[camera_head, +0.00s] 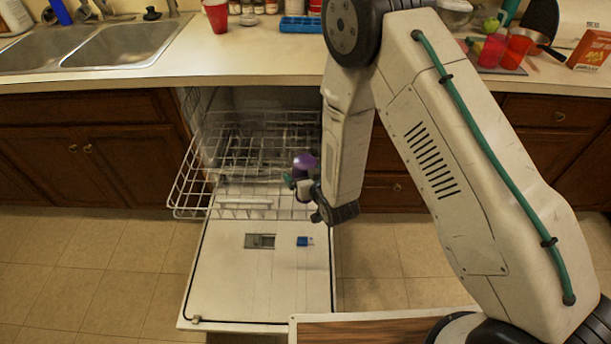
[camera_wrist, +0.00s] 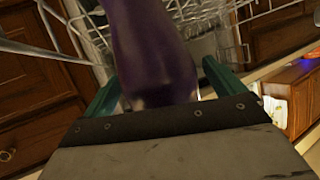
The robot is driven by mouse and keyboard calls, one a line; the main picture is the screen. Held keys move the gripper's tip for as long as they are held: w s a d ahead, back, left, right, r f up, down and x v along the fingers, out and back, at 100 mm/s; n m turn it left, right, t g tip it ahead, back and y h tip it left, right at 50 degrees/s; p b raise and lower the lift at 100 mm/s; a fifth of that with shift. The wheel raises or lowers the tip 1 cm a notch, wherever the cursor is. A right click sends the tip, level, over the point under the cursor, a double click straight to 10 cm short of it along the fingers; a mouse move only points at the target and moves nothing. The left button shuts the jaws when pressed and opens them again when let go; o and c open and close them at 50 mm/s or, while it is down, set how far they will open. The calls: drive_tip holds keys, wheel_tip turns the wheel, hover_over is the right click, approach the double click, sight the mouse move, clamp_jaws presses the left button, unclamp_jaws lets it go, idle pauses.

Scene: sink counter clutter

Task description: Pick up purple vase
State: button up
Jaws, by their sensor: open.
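The purple vase (camera_head: 304,161) shows at the lower dishwasher rack, just beyond my gripper (camera_head: 300,181) in the head view. In the wrist view the dark purple vase (camera_wrist: 153,48) fills the upper middle and lies between the two teal fingers of my gripper (camera_wrist: 161,78). My gripper is open, with a finger on each side of the vase. A gap shows at the left finger; contact at the right finger is hard to tell. The gripper and arm hide part of the vase in the head view.
The dishwasher door (camera_head: 230,285) is folded down, with a blue item (camera_head: 304,241) on it. The wire rack (camera_head: 195,185) surrounds the vase area. The counter (camera_head: 265,62) above holds a red cup (camera_head: 217,15), a blue tray (camera_head: 300,24) and other clutter. Wooden cabinets flank the opening.

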drive_tip(key=shift+w+a+f, duration=0.15)
drive_tip(key=shift+w, duration=0.2)
drive_tip(key=shift+c, duration=0.3)
drive_tip(key=c, duration=1.2)
drive_tip(key=shift+c, duration=0.2)
